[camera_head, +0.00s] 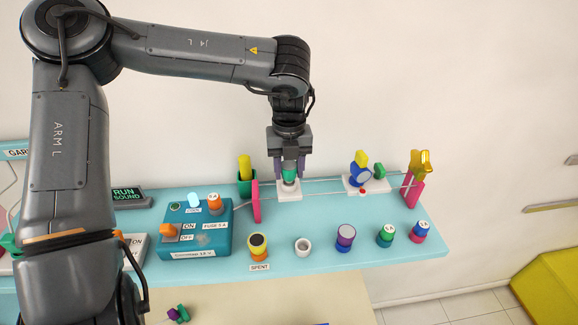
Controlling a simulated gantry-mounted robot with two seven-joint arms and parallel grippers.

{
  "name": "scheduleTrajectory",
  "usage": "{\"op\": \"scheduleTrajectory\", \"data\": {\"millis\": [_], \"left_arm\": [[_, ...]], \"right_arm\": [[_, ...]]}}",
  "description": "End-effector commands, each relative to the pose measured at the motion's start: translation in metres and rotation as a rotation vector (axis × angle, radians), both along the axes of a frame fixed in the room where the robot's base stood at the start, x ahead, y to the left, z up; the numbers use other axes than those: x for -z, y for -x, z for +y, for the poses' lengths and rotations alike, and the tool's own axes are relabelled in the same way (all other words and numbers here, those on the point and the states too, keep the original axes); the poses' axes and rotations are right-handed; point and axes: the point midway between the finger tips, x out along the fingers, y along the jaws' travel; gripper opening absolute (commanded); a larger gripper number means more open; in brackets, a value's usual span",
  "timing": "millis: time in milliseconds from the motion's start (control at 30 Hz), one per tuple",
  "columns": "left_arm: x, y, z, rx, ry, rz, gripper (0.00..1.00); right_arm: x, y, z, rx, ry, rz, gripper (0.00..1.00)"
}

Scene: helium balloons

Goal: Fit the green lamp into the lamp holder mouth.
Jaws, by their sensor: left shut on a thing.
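My left gripper (290,166) points straight down at the back of the turquoise shelf and is shut on the green lamp (290,173). The fingers cover the lamp's sides, and only a green part shows between them. Directly below it is a small white lamp holder (289,194) on a square base. The lamp's lower end is at the holder mouth. I cannot tell whether it is inside the mouth or just above it. My right gripper is not in view.
A pink post (256,202) stands close left of the holder, with a green cup (244,186) holding a yellow piece behind it. Several coloured cylinders, including a purple one (346,236), line the shelf's front edge.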

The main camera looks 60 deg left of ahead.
Motion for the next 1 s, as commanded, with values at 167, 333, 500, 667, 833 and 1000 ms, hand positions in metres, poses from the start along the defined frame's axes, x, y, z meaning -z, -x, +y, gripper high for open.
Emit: {"op": "scheduleTrajectory", "data": {"millis": [167,333,500,667,833,1000], "left_arm": [[0.006,0.0,0.0,0.0,0.0,0.0,0.12],[0.01,0.0,0.0,0.0,0.0,0.0,0.12],[0.014,0.0,0.0,-0.001,0.0,0.0,0.12],[0.014,0.0,0.0,-0.001,-0.001,0.0,0.59],[0.014,0.0,0.0,0.0,-0.001,0.0,0.73],[0.014,0.0,0.0,0.0,-0.001,0.0,0.73]], "right_arm": [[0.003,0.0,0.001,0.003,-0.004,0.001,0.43],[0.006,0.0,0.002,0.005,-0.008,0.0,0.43],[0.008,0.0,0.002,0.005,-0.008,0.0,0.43],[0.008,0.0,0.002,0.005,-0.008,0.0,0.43],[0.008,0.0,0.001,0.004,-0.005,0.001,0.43],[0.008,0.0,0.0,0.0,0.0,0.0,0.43]]}}
